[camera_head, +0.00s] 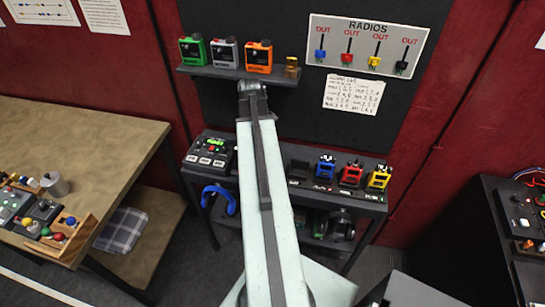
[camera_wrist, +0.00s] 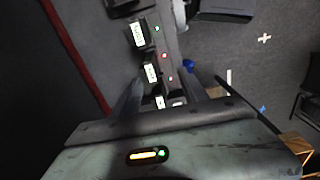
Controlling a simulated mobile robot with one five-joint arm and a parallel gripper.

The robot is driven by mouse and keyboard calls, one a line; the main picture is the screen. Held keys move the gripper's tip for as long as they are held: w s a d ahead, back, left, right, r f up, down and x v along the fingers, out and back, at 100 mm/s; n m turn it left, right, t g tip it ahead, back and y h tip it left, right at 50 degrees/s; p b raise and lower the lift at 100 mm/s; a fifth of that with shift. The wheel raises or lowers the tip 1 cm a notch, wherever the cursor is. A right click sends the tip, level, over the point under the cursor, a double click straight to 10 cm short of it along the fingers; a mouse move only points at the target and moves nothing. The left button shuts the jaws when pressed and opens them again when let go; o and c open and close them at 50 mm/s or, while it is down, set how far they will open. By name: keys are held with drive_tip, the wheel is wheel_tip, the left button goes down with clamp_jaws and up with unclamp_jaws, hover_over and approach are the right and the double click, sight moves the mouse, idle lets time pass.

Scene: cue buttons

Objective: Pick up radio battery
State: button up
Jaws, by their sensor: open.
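A small amber block (camera_head: 291,67) stands at the right end of the wall shelf; it may be the radio battery, but it is too small to be sure. A green radio (camera_head: 193,50), a grey radio (camera_head: 224,53) and an orange radio (camera_head: 259,57) stand left of it. My gripper (camera_head: 252,88) is at the far end of my raised arm, by the shelf's front edge, below the orange radio and left of the amber block. In the wrist view my gripper (camera_wrist: 163,88) shows two dark, blurred fingers spread apart with nothing clear between them.
The shelf (camera_head: 240,76) is narrow. Below, a dark table (camera_head: 345,194) holds a black control box (camera_head: 209,150) and blue (camera_head: 325,168), red (camera_head: 351,174) and yellow (camera_head: 378,179) radios. A wooden bench (camera_head: 75,130) stands left. A "RADIOS" board (camera_head: 366,44) hangs right of the shelf.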

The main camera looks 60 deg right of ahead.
drive_tip(key=s+d, duration=0.2)
drive_tip(key=s+d+r, duration=0.1)
drive_tip(key=s+d, duration=0.1)
drive_tip(key=s, duration=0.1)
drive_tip(key=shift+s+d+r, duration=0.15)
drive_tip(key=shift+s+d, duration=0.1)
drive_tip(key=shift+d, duration=0.15)
drive_tip(key=f+b, duration=0.7)
drive_tip(key=f, duration=0.1)
drive_tip(key=shift+s+a+f+b, duration=0.15)
drive_tip(key=shift+s+a+b, duration=0.1)
drive_tip(key=shift+b, duration=0.15)
drive_tip(key=shift+r, duration=0.2)
clamp_jaws()
